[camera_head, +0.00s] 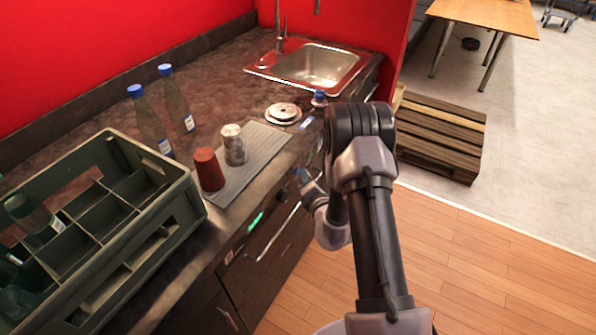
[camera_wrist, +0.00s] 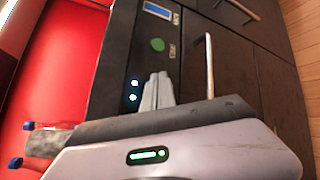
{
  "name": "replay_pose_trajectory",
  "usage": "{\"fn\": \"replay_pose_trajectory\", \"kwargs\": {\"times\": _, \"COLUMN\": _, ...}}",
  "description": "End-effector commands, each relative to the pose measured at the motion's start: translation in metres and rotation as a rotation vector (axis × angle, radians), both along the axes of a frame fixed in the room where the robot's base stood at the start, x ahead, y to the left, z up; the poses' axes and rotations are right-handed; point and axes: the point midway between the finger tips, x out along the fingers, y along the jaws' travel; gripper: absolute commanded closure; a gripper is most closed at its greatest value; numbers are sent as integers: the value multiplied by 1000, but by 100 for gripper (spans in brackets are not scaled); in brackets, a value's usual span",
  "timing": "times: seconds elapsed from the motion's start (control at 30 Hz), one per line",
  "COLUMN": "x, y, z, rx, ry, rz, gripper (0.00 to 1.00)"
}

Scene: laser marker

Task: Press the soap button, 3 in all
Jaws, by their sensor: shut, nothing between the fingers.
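The control panel (camera_wrist: 118,50) on the dark cabinet front shows sideways in the wrist view. It carries a blue rectangle (camera_wrist: 158,10) and a green round button (camera_wrist: 157,44), each with small lettering beside it. Two small lit dots (camera_wrist: 134,90) are beside my fingers. I cannot tell from the lettering which one is the soap button. My gripper (camera_wrist: 158,76) is shut and empty, its fingertips pointing at the panel just beyond the lit dots. Whether they touch it I cannot tell. In the head view my wrist is low before the counter front, and the fingertips are hard to make out.
A bar handle (camera_wrist: 209,66) juts from the cabinet front beside my fingers. On the counter are a grey mat (camera_head: 245,172) with a red cup (camera_head: 209,169) and a can (camera_head: 234,144), a green crate (camera_head: 185,215) and a sink (camera_head: 312,64). A pallet (camera_head: 440,135) stands right.

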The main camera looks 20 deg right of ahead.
Motion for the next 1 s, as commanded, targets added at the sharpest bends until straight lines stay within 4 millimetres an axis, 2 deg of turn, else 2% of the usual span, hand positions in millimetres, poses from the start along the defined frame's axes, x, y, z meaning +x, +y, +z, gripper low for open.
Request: {"fn": "replay_pose_trajectory", "kwargs": {"times": 1.0, "x": 6, "y": 5, "z": 0, "rx": 0, "ry": 0, "rz": 0, "gripper": 100}}
